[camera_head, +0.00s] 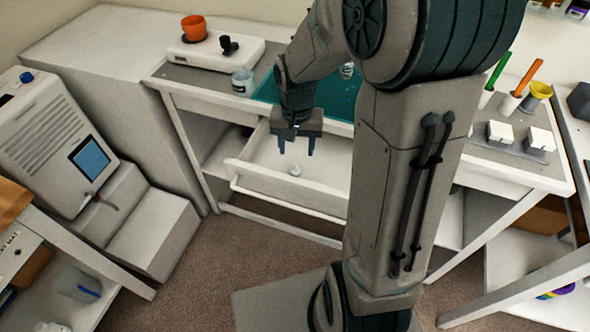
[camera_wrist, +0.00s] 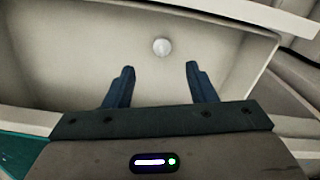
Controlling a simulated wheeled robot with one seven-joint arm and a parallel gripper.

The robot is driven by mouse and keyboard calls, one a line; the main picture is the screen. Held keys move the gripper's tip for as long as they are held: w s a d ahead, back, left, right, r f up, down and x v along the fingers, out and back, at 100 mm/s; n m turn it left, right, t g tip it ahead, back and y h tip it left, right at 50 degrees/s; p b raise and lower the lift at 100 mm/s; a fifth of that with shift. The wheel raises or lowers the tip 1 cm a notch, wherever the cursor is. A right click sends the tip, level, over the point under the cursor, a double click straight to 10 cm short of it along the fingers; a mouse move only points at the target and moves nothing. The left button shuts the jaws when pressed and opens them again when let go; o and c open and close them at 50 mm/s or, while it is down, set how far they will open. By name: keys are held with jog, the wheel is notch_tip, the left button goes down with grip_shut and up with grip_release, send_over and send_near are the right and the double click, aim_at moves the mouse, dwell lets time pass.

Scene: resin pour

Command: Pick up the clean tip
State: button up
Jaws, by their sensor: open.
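A small, round, whitish object (camera_head: 295,170), which looks like the tip, lies on the floor of the open white drawer (camera_head: 262,180). In the wrist view the same pale round tip (camera_wrist: 161,46) shows beyond my fingertips, a little above the gap between them. The drawer (camera_wrist: 75,50) surrounds it in that view. My gripper (camera_head: 296,150) is above the drawer, pointing down. Its two dark blue fingers (camera_wrist: 160,72) are apart with nothing between them. I cannot tell the tip's exact shape or whether it is clean.
The drawer's front panel (camera_head: 275,198) and side walls stand around the tip. Above the drawer, the desk holds a teal mat (camera_head: 268,91), a clear cup (camera_head: 242,82) and a white device with an orange cup (camera_head: 194,28). The carpet (camera_head: 225,250) in front is clear.

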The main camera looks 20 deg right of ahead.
aim_at(296, 170)
notch_tip(296, 170, down, 8)
jog(key=shift+w+a+f, duration=0.1)
jog(key=shift+w, duration=0.05)
jog(key=c, duration=1)
